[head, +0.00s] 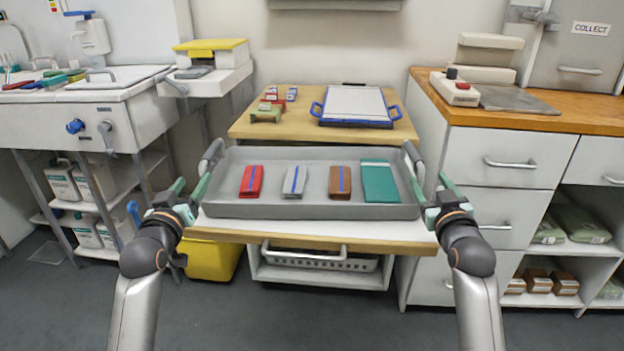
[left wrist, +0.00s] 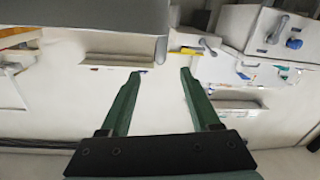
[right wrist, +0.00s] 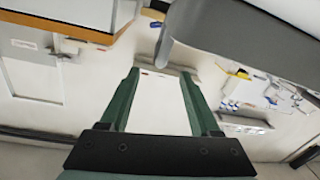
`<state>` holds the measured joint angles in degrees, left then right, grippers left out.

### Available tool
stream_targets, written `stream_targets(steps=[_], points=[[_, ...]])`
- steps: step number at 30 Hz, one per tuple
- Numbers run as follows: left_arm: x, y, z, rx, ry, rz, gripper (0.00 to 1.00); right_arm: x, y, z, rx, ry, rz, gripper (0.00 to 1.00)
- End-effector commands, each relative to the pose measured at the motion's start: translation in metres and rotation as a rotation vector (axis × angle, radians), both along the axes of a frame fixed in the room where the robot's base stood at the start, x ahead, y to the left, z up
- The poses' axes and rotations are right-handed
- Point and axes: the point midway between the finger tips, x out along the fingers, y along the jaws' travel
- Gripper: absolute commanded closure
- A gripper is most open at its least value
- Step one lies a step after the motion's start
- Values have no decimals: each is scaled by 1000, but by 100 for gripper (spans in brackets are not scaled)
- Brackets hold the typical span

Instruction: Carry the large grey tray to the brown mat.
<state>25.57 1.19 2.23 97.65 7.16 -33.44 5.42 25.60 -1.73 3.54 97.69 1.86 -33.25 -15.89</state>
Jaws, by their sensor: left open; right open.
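The large grey tray (head: 318,211) lies on the front of the wooden table, with a handle at each end. It holds red, grey and brown packets with blue stripes and a flat green piece. My left gripper (head: 191,184) is open and empty beside the tray's left handle (head: 211,157). My right gripper (head: 432,185) is open and empty beside the right handle (head: 413,160). The wrist views show the tray's edge above the open fingers, at upper left in the left wrist view (left wrist: 80,18) and upper right in the right (right wrist: 235,40). I see no brown mat.
A white tray with blue handles (head: 355,103) and small blocks (head: 272,105) stand on the table (head: 245,126) behind. A drawer cabinet (head: 500,165) with a wooden top stands close on the right. A yellow bin (head: 212,262) stands under the table's left side.

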Motion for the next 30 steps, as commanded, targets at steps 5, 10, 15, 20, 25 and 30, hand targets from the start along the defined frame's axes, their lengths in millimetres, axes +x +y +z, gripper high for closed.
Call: stream_targets(steps=[5,10,15,20,25,30], points=[[11,0,0,0,1,0,37,11,0,0,0,0,0,37],[33,-1,1,0,0,0,37,33,-1,1,0,-1,1,37],[57,-2,1,0,0,-1,37,56,-1,1,1,0,1,37],[77,-2,1,0,0,-1,37,77,-2,1,0,0,0,37],[96,-3,0,2,1,0,37,96,-3,0,0,0,0,37],[111,-3,0,2,1,-1,37,111,-3,0,0,0,1,37]])
